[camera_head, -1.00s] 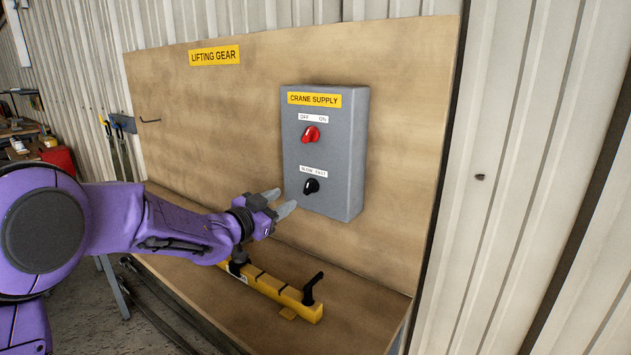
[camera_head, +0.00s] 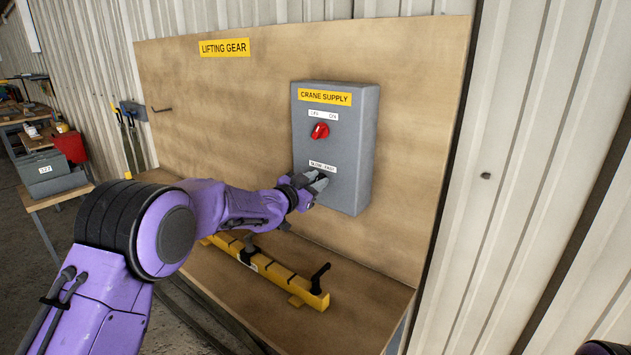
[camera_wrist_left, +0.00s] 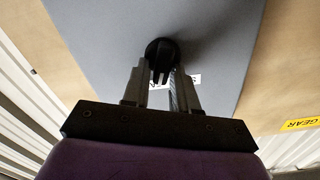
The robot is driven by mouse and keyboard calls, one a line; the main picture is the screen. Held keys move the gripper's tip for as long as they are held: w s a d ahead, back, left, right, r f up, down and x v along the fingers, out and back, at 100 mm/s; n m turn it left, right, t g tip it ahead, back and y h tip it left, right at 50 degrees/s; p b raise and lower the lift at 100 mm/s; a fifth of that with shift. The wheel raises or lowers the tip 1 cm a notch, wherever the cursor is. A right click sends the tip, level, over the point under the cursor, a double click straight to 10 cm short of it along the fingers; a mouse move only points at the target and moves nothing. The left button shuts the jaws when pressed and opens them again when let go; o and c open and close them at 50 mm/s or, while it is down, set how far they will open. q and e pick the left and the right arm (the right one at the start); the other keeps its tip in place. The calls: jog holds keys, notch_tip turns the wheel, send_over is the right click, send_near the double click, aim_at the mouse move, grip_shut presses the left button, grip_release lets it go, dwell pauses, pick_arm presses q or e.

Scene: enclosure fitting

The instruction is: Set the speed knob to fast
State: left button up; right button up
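The black speed knob (camera_wrist_left: 161,50) is on the grey crane supply box (camera_head: 352,150), below the small slow/fast label (camera_head: 322,167). In the head view my left gripper (camera_head: 318,182) is in front of the knob and hides most of it. In the left wrist view the two fingers of my left gripper (camera_wrist_left: 160,72) are apart, one on each side of the knob's grip bar. I cannot tell whether they touch it. The bar points down in that view, towards the partly hidden label. My right gripper is not in view.
A red knob (camera_head: 320,131) sits above on the same box, under an off/on label. The box is on a wooden board (camera_head: 225,110). A yellow bar (camera_head: 275,274) with black handles lies on the shelf below my left arm.

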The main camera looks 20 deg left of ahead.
pick_arm(q)
grip_shut()
jog(key=shift+d+f+m+b, duration=0.1)
jog(key=shift+m+b, duration=1)
jog(key=shift+o, duration=2.1)
grip_release()
jog(key=b+v, duration=0.3)
jog(key=v, duration=0.7)
jog(key=shift+s+b, duration=0.3)
jog(key=shift+b, duration=0.05)
